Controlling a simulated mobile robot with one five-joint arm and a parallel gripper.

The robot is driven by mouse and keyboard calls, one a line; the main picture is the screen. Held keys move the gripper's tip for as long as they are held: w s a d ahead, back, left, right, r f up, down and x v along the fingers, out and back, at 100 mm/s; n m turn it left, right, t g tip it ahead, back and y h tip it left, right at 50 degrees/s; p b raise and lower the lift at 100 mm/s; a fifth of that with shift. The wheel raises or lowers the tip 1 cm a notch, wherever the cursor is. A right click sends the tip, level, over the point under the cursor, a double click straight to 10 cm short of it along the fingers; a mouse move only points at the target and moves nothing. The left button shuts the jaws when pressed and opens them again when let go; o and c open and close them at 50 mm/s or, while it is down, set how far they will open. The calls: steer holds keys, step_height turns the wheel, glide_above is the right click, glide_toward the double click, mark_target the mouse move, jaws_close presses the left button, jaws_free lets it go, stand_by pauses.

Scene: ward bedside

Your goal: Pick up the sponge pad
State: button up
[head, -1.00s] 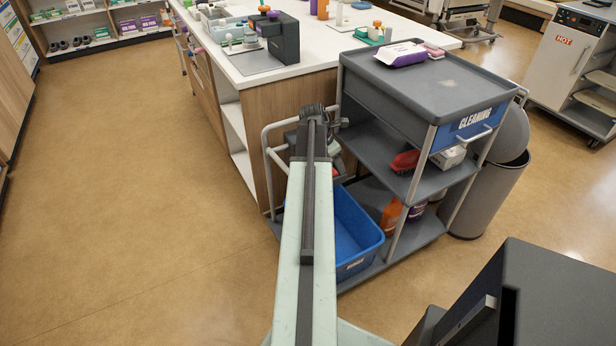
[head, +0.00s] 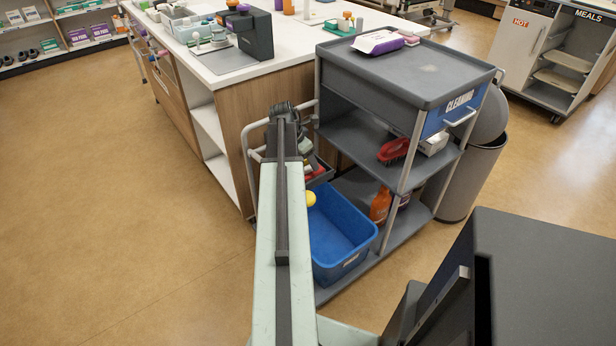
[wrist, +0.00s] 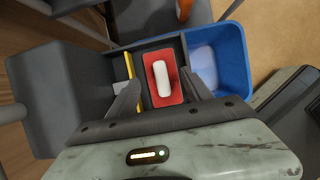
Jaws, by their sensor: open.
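A red rectangular pad (wrist: 150,64) with a white rounded bar on top, which looks like the sponge pad, lies in a dark grey tray (wrist: 120,94) in the wrist view. My gripper (wrist: 163,88) is open, with one finger on each side of the pad in the picture. Whether the fingers touch it or are above it, I cannot tell. In the head view a bit of red (head: 317,172) shows in the tray beside my arm; my fingers are hidden there.
A yellow-edged item (wrist: 130,66) is close left of the pad. A blue bin (head: 340,235) adjoins the tray. The grey cleaning cart (head: 400,85) holds a red brush (head: 392,151) and orange bottle (head: 380,205). The counter (head: 290,45) stands behind. Floor at left is clear.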

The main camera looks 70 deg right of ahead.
steer(key=b+x, duration=0.3)
steer(key=x, duration=0.1)
steer(key=shift+a+f+b, duration=0.1)
steer(key=shift+f+b, duration=0.25)
steer(key=shift+f, duration=0.1)
steer(key=shift+r, duration=0.2)
steer(key=c, duration=1.1)
step_height(320, 180, up, 10)
steer(key=p, duration=1)
steer(key=shift+r+p, duration=0.15)
steer(key=shift+p, duration=0.2)
steer(key=shift+c, duration=0.2)
